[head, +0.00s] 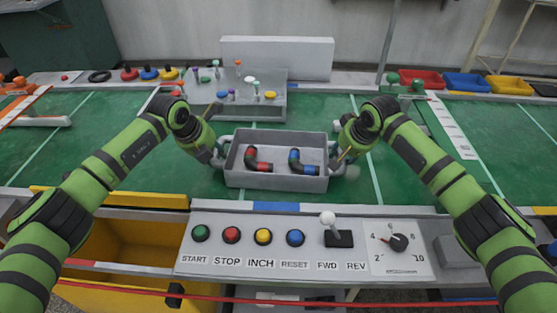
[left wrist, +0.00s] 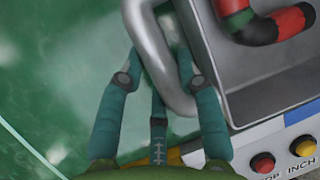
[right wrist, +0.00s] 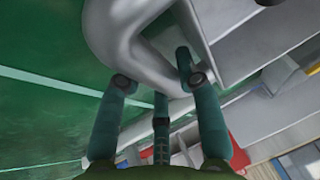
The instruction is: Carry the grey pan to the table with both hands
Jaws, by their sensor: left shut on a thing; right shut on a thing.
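The grey pan (head: 275,180) is at the middle of the head view, over the near part of the green table (head: 385,170). Two bent hoses lie in it, one with red bands (head: 257,162) and one with blue bands (head: 301,163). My left gripper (head: 218,158) is shut on the pan's left handle, which shows as a thick grey loop in the left wrist view (left wrist: 150,55). My right gripper (head: 340,158) is shut on the right handle, a similar loop in the right wrist view (right wrist: 125,40). I cannot tell whether the pan touches the table.
A grey fixture board (head: 240,105) with coloured pegs stands behind the pan. A control panel (head: 300,250) with buttons and a lever is in front. Red (head: 420,79), blue (head: 467,83) and yellow (head: 510,87) bins stand back right.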

